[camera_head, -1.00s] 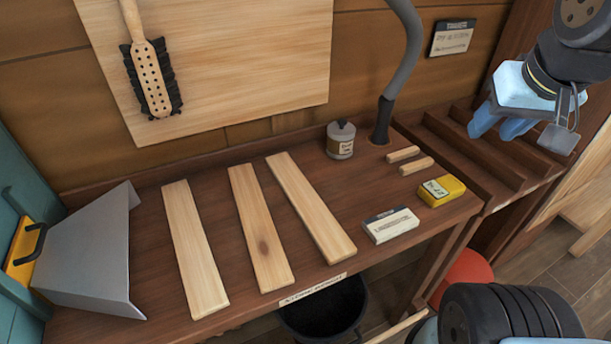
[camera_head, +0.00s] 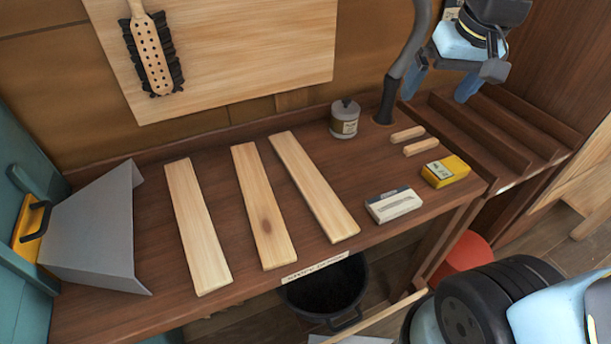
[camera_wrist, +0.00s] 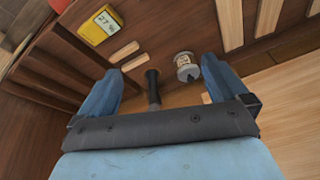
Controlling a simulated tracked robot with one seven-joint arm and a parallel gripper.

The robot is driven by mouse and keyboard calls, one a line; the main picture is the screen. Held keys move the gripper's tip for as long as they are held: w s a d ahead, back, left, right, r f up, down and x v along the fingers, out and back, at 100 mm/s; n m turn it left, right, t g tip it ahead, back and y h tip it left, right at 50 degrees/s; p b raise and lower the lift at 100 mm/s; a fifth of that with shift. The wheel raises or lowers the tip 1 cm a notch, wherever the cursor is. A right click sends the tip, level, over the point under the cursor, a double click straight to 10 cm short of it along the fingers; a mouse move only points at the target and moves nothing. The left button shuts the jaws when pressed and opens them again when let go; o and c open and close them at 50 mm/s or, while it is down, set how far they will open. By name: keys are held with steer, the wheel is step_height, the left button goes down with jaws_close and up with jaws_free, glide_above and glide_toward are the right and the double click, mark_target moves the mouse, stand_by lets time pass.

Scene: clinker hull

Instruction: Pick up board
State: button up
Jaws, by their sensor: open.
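Three pale wooden boards lie side by side on the dark bench: a left board (camera_head: 197,226), a middle board (camera_head: 262,203) with a dark knot, and a right board (camera_head: 312,186). Parts of boards also show at the top right of the wrist view (camera_wrist: 229,22). Which board is meant, I cannot tell. My gripper (camera_head: 437,86) is open and empty, above the right rear of the bench, well right of the boards. Its two blue fingers stand wide apart in the wrist view (camera_wrist: 158,82).
A hose (camera_head: 405,62) rises from the bench near my gripper. A lidded jar (camera_head: 344,119), two small wood blocks (camera_head: 408,134), a yellow box (camera_head: 445,171) and a white box (camera_head: 393,205) stand right of the boards. A grey metal hood (camera_head: 98,228) is at left. A black bucket (camera_head: 325,290) is below.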

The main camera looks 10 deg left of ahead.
steer(key=w+a+f+n+g, duration=0.1)
steer(key=w+a+f, duration=0.15)
steer(key=a, duration=0.35)
steer(key=w+a+f+n+g, duration=0.1)
steer(key=a+f, duration=0.2)
steer(key=a, duration=0.3)
steer(key=n+g+h, duration=0.1)
steer(key=n+h, duration=0.1)
glide_above(307, 175)
step_height(307, 175, down, 7)
steer(key=f, duration=0.8)
steer(key=shift+s+a+f, duration=0.1)
steer(key=shift+a+f, duration=0.05)
steer(key=shift+a, duration=0.1)
steer(key=shift+d+f, duration=0.2)
steer(key=shift+f, duration=2.5)
steer(key=c, duration=1.2)
